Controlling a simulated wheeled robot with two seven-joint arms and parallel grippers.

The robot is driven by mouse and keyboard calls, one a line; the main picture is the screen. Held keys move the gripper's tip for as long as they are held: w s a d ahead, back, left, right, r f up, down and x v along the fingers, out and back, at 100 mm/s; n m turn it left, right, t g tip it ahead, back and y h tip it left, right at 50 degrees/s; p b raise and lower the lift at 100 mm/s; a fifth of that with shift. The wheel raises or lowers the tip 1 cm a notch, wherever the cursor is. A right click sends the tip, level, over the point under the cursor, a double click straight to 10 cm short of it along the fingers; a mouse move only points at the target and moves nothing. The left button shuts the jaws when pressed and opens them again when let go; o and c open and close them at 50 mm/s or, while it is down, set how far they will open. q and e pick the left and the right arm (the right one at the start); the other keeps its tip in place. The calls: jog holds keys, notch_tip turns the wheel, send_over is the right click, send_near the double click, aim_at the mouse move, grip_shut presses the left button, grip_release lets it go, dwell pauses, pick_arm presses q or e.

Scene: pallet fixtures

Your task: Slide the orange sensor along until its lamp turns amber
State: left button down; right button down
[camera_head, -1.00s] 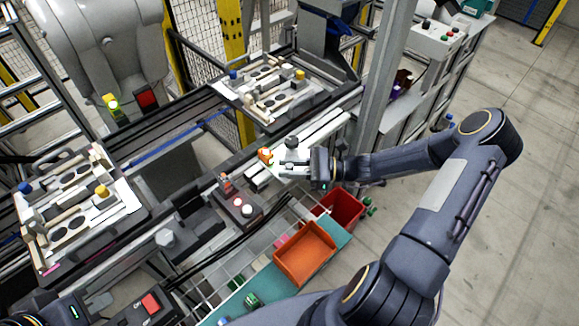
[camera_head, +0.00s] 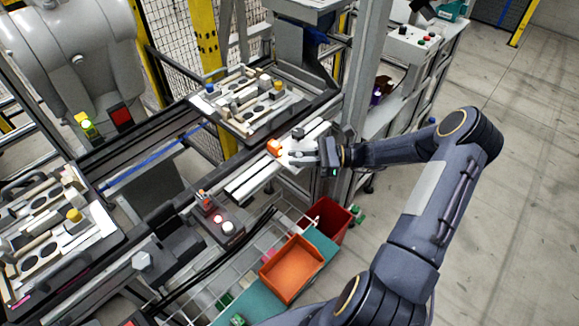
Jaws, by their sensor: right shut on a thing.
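The orange sensor (camera_head: 274,147) is a small block on the pale rail (camera_head: 246,183), beside the nearer edge of the upper pallet. My right gripper (camera_head: 291,152) reaches in from the right and is shut on the sensor, whose orange end shows past the fingertips. The fingers hide the rest of the sensor. The sensor's lamp is too small or hidden for me to tell its colour. My left gripper does not show.
One fixture pallet (camera_head: 222,122) lies at the back and another (camera_head: 100,232) at the left. A button box (camera_head: 213,228) stands left of the rail. An orange bin (camera_head: 291,270) and a red bin (camera_head: 332,222) sit in front. A grey post (camera_head: 366,100) rises behind my right wrist.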

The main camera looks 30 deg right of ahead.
jog(key=shift+d, duration=0.15)
jog(key=shift+a, duration=0.25)
jog(key=c, duration=1.3)
grip_release()
jog(key=shift+c, duration=0.2)
jog(key=shift+d, duration=0.1)
jog(key=shift+s+d+f, duration=0.1)
jog(key=shift+s+d, duration=0.1)
jog(key=shift+d, duration=0.15)
jog(key=b+v, duration=0.2)
jog(key=v, duration=0.5)
